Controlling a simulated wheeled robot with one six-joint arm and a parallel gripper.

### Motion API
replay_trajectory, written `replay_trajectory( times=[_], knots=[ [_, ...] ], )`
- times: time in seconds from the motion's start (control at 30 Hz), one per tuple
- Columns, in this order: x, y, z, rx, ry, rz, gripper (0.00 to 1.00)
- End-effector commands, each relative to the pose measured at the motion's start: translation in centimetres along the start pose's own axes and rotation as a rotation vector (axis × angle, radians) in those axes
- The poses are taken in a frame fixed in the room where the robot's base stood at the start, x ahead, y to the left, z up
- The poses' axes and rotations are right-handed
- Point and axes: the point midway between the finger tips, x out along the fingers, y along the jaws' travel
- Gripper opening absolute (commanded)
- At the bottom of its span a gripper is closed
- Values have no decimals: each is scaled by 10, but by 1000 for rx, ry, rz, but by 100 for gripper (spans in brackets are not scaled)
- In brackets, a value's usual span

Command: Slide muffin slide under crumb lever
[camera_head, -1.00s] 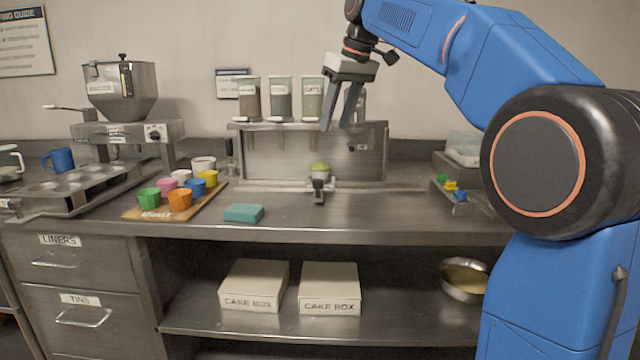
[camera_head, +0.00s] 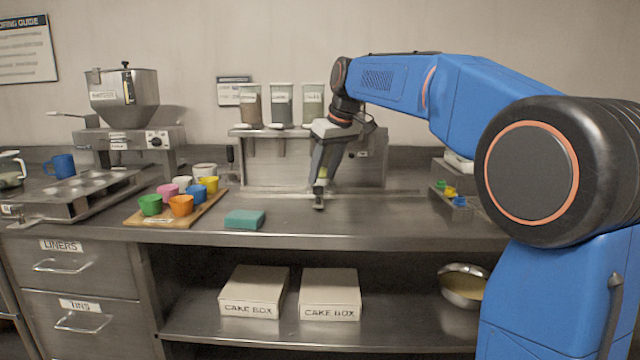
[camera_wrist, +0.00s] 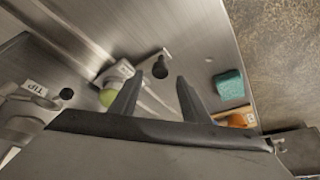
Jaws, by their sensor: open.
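The muffin slide (camera_wrist: 150,95) is a small pale carriage with a black knob (camera_wrist: 160,67) at its front. It carries a green-topped muffin (camera_wrist: 108,97), which in the head view is mostly behind my fingers. My gripper (camera_head: 318,184) is open and points down in front of the metal back panel. In the wrist view the knob appears between my two fingertips (camera_wrist: 161,77); I cannot tell whether they touch it. Three dispensers, one brown-filled (camera_head: 251,104), stand on the panel. Their labels are too small to read, so I cannot tell which lever is the crumb lever.
A teal sponge (camera_head: 245,220) lies at the counter's front edge, left of the slide. A wooden board (camera_head: 165,221) with several coloured cups is further left. Small coloured items (camera_head: 450,190) stand to the right.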

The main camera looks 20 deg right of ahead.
Motion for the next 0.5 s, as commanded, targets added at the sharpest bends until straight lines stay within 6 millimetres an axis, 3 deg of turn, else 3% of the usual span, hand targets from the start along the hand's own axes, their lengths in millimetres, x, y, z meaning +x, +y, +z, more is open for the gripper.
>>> replay_trajectory(
  times=[0.2,0.5],
  knots=[
    [28,-1,0,-1,-1,-1,42],
    [39,0,0,-1,0,0,42]
  ],
)
